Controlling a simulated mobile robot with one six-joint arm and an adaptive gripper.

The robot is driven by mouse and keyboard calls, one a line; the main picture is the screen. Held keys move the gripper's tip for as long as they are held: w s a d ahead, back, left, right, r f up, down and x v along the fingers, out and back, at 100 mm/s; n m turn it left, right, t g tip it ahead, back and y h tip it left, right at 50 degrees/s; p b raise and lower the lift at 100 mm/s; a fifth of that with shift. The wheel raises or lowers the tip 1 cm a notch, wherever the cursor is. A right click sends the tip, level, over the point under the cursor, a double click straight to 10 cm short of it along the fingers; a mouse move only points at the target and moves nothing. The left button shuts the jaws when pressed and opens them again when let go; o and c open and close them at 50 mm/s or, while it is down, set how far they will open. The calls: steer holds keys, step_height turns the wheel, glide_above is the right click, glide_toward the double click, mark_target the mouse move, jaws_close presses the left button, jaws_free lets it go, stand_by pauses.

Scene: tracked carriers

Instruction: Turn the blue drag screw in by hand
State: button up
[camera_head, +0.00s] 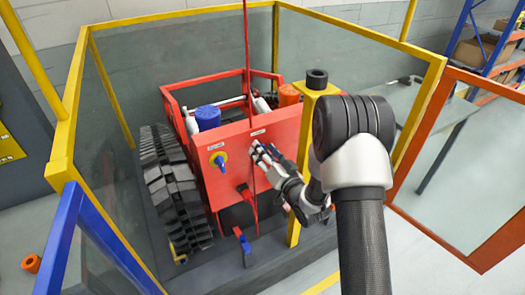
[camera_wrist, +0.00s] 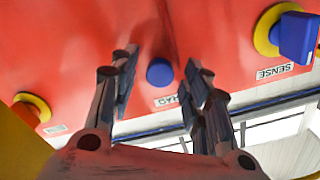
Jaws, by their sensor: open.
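My gripper (camera_head: 264,157) is open in front of the red front panel (camera_head: 279,134) of the tracked carrier. In the wrist view its two dark fingers (camera_wrist: 162,66) stand apart, one on each side of a small round blue screw head (camera_wrist: 160,72). The fingers appear clear of the screw; whether their tips touch the panel I cannot tell. A label beside the screw is partly hidden by a finger. In the head view the gripper hides the screw. A larger blue knob on a yellow disc (camera_wrist: 294,36), by the SENSE label, sits to one side; it also shows in the head view (camera_head: 218,161).
A yellow post with a black cap (camera_head: 317,79) stands close by my gripper. A red lever (camera_head: 248,200) hangs low on the carrier, with a blue-topped pedal (camera_head: 245,245) below. Black track (camera_head: 172,185) lies left. Yellow-framed clear walls surround the carrier. Another yellow disc (camera_wrist: 33,106) shows.

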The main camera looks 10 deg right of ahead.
steer(key=n, duration=1.2)
steer(key=shift+c, duration=0.5)
steer(key=c, duration=0.8)
steer(key=shift+m, duration=4.7)
